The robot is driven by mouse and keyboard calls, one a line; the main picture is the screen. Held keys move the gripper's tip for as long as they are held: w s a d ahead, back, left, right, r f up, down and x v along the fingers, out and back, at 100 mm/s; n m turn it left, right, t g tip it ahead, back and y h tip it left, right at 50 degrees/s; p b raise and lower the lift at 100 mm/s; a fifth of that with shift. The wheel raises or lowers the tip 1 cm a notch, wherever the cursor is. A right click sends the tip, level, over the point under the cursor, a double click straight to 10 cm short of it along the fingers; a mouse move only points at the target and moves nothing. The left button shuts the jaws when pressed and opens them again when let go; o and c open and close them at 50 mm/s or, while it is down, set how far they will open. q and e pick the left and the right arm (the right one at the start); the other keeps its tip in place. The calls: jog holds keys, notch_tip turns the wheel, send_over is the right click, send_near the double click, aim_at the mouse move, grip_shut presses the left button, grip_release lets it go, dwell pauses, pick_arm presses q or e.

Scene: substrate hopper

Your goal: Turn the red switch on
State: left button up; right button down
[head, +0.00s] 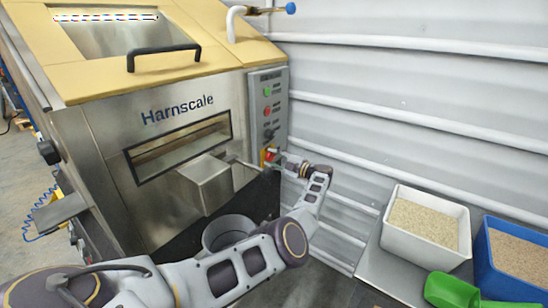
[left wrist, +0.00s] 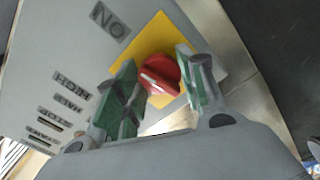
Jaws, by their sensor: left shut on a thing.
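The red switch (left wrist: 160,75) is a round knob with a raised grip bar, on a yellow plate (left wrist: 157,34). In the left wrist view it sits between the green-padded fingers of my left gripper (left wrist: 157,60), which is shut on it. The grip bar lies slanted in that view, and an ON label (left wrist: 108,20) is beside the yellow plate. In the head view my left gripper (head: 279,158) reaches the lower part of the control panel (head: 256,105) and partly hides the red switch (head: 270,154). My right gripper is not in view.
The panel is on a steel Harnscale hopper (head: 110,160) with a metal chute (head: 208,185). A grey bucket (head: 228,232) stands below. A white bin (head: 428,218), a blue bin (head: 515,250) and a green scoop (head: 450,290) are at the right. A corrugated wall (head: 400,80) is close behind.

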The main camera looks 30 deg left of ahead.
pick_arm(q)
jog(key=shift+m+p, duration=0.3)
jog(key=shift+m, duration=0.8)
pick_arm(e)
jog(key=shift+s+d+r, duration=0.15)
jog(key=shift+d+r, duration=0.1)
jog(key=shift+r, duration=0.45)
pick_arm(q)
jog(key=shift+f, duration=0.1)
jog(key=o, duration=1)
jog(key=shift+d, duration=0.1)
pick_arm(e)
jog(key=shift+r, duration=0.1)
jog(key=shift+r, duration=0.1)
pick_arm(q)
jog(key=d, duration=1.2)
jog(key=shift+s, duration=0.45)
